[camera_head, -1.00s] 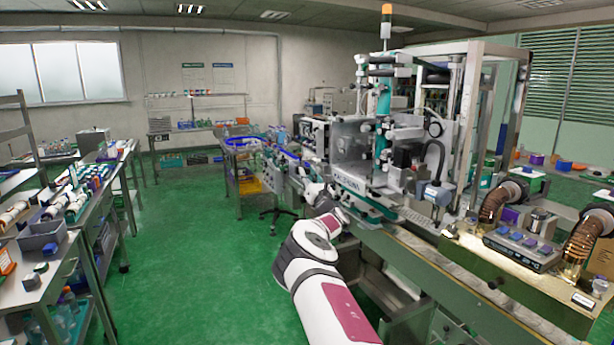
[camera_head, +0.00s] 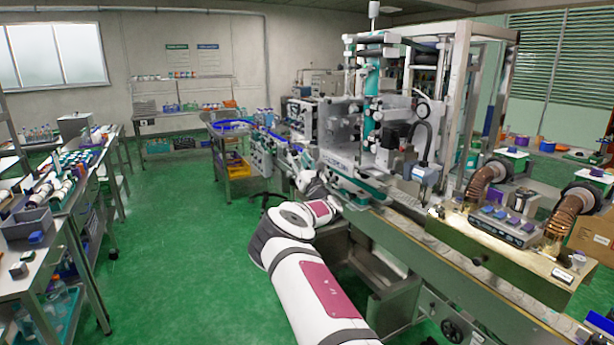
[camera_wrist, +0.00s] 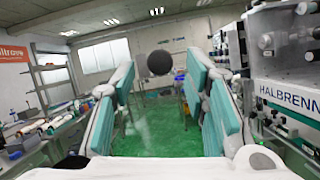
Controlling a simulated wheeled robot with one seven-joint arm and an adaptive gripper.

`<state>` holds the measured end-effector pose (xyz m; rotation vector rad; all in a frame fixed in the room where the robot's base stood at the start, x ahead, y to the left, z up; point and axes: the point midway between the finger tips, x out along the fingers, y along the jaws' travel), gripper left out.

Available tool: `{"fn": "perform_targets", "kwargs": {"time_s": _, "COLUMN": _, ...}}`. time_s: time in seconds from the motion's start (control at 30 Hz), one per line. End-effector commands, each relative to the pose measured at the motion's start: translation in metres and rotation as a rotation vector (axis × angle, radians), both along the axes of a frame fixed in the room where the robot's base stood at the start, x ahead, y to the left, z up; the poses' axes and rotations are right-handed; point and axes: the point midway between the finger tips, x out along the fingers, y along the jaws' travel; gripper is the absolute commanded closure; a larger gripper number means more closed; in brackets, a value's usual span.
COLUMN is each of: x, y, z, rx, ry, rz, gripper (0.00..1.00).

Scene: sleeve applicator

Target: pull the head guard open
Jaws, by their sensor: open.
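The sleeve applicator machine (camera_head: 350,150) stands right of centre in the head view, with pale panels and teal parts. Its HALBRENN panel (camera_wrist: 285,105) fills the right side of the wrist view, just right of my gripper. In the wrist view my gripper (camera_wrist: 163,85) is open, its two teal-padded fingers wide apart. A dark round knob-like thing (camera_wrist: 160,62) shows in the gap between the fingers; I cannot tell its distance or whether it belongs to the head guard. Nothing touches the pads. In the head view my gripper is small beside the machine's left side, and I cannot make out the guard's edge.
A conveyor (camera_head: 455,265) with a control box (camera_head: 507,226) runs to the lower right. A bench with bottles and bins (camera_head: 45,215) stands at the left. A blue-rimmed table (camera_head: 228,128) is behind. The green floor (camera_head: 175,225) between is clear.

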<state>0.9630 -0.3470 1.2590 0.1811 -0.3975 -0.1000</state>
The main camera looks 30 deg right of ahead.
Motion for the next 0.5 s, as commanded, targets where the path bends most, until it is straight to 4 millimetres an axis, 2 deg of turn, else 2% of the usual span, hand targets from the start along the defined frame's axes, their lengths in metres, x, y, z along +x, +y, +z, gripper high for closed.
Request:
{"fn": "perform_targets", "kwargs": {"time_s": 0.3, "x": -0.048, "y": 0.007, "z": -0.020, "rx": 0.000, "ry": 0.001, "rz": -0.001, "gripper": 0.59}}
{"fn": "perform_targets", "kwargs": {"time_s": 0.5, "x": -0.072, "y": 0.011, "z": -0.030, "rx": 0.001, "ry": 0.000, "rz": 0.000, "gripper": 0.59}}
